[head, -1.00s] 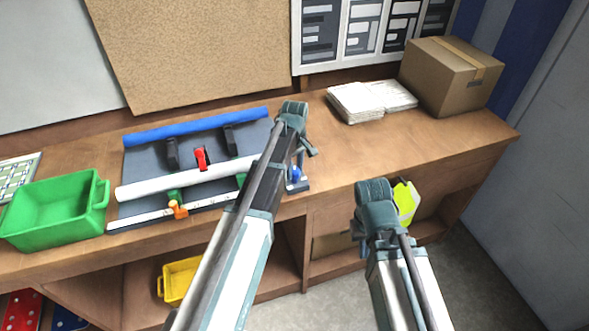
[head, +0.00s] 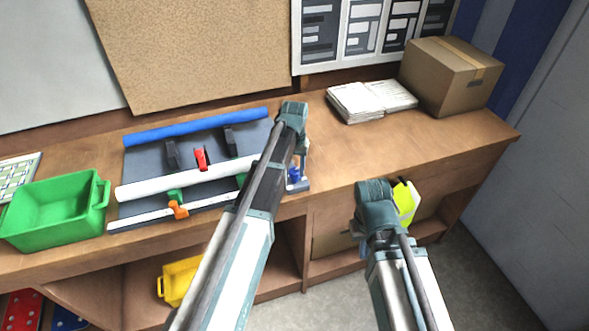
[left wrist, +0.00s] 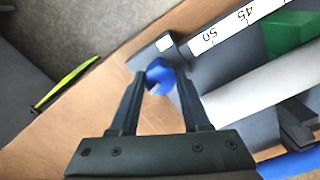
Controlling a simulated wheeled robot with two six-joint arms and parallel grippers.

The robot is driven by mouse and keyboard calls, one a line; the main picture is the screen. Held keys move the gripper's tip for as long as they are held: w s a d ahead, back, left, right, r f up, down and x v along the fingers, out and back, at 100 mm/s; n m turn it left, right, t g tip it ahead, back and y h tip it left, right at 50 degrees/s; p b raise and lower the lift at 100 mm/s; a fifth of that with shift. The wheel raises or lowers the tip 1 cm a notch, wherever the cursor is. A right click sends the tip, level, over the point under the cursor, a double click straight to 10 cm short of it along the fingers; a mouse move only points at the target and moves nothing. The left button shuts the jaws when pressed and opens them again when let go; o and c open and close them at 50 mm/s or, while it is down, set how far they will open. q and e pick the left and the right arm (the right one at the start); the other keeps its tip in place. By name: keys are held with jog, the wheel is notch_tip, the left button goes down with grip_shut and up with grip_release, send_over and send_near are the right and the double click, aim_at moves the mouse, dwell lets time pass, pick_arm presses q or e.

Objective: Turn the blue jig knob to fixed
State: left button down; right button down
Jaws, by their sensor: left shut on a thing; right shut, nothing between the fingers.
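The blue jig knob (head: 294,174) sits at the right front corner of the grey jig (head: 143,155). In the left wrist view the knob (left wrist: 159,73) is round with a pale notch and lies between the fingertips of my left gripper (left wrist: 158,80). These are shut on it. In the head view my left wrist hides most of that gripper. My right gripper (head: 368,222) is shut and empty, in front of the bench and away from the jig.
A white tube (head: 185,178), a blue bar (head: 197,126), a red clamp (head: 201,158) and an orange knob (head: 178,209) are on the jig. A green bin (head: 52,209) is at its left. Papers (head: 369,100) and a carton (head: 452,76) stand at right. Bare bench lies between.

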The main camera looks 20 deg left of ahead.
aim_at(295, 170)
pick_arm(q)
jog(key=shift+m, duration=1.5)
jog(key=shift+c, duration=1.8)
grip_release()
jog(key=shift+r, duration=0.1)
notch_tip(295, 170, up, 14)
jog(key=p, duration=1.4)
jog(key=shift+f, duration=0.2)
